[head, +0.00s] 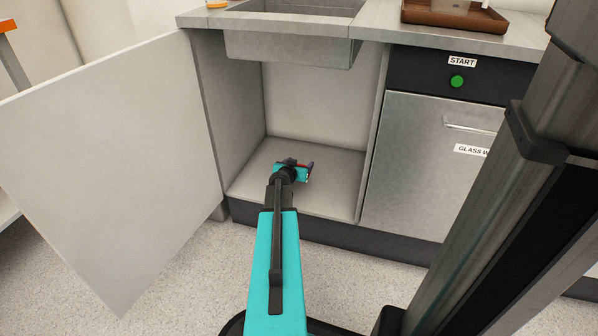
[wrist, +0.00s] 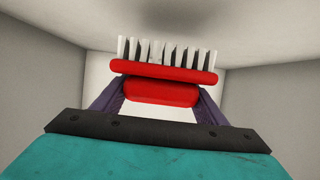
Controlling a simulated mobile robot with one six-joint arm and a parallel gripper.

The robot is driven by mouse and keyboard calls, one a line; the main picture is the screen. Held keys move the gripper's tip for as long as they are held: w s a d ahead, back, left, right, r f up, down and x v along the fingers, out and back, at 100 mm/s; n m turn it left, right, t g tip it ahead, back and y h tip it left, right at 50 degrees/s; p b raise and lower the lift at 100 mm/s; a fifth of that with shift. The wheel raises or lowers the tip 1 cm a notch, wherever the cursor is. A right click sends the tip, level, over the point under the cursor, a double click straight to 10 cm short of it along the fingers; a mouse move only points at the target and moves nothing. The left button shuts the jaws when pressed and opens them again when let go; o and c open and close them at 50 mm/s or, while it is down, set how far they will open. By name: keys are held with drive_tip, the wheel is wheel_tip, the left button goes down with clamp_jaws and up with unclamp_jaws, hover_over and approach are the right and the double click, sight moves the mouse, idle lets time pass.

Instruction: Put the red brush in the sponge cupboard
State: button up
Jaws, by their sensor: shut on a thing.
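The red brush (wrist: 160,73) is held between the fingers of my gripper (wrist: 160,97) in the wrist view. It has a red body and a row of white bristles. In the head view my gripper (head: 305,172) is inside the open cupboard (head: 347,161) under the sink, above its floor. Only a little red shows at the gripper there. The cupboard's door (head: 110,160) stands wide open to the left. I cannot tell whether the brush touches the cupboard floor.
The cupboard floor around my gripper is bare. The sink basin (head: 290,47) hangs over the top of the opening. To the right is a closed appliance (head: 420,160) with a green START button (head: 457,81). A brown tray (head: 455,18) sits on the counter above.

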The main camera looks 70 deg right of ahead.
drive_tip(key=shift+f+b, duration=0.95)
drive_tip(key=shift+f, duration=0.8)
drive_tip(key=shift+f, duration=0.15)
drive_tip(key=o, duration=1.1)
drive_tip(key=shift+r, duration=0.25)
drive_tip(key=shift+p+v, duration=0.75)
drive_tip(key=shift+v, duration=5.25)
drive_tip(key=shift+f, duration=0.15)
